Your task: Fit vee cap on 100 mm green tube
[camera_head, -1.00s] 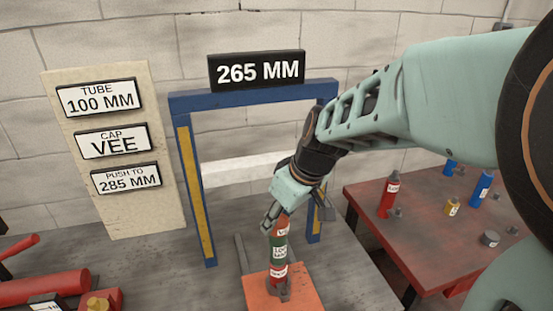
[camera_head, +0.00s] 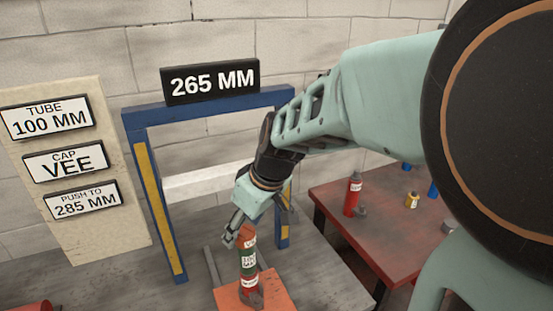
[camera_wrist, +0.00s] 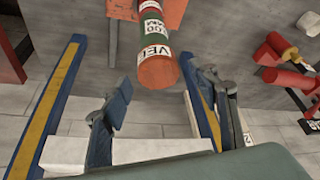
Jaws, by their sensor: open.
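A stack stands upright on an orange plate (camera_head: 275,296) on the bench. In it are a red-labelled lower piece (camera_head: 250,286), the green 100 MM tube (camera_head: 248,262) and the orange-red vee cap (camera_head: 249,238) on top. The wrist view shows the cap (camera_wrist: 157,68), labelled VEE, at the end of the green tube (camera_wrist: 150,22), with no clear gap. My gripper (camera_head: 234,238) is at the top of the stack. In the wrist view its fingers (camera_wrist: 165,100) are spread apart on either side of the cap's end, holding nothing. Finger contact with the cap cannot be told.
A blue frame (camera_head: 205,108) with yellow strips stands behind the stack, bearing a 265 MM sign (camera_head: 210,81). A task board (camera_head: 75,225) stands left. A red table (camera_head: 385,220) at right holds a red tube (camera_head: 353,194) and a yellow piece (camera_head: 411,200).

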